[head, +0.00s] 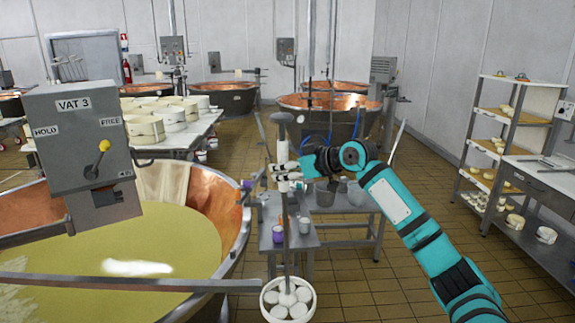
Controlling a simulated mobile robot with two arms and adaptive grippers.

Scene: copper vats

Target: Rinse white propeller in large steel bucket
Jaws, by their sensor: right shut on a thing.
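My right gripper (284,172) is shut on the upright shaft of the white propeller. The shaft has a grey knob at its top. The propeller's white round head (288,300), a ring with several discs inside, hangs at the bottom centre, in front of the small steel table and right of the vat. Grey steel buckets (325,193) (357,193) stand behind the gripper on a steel table, partly hidden by the arm. I cannot tell for sure which is the large one. My left gripper is out of view.
A copper vat (235,215) of yellowish liquid fills the left, with a VAT 3 control box (75,135) and a grey bar (130,284) across it. A small table (270,238) holds cups. Shelves (500,130) stand right. The tiled floor (355,290) is clear at centre right.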

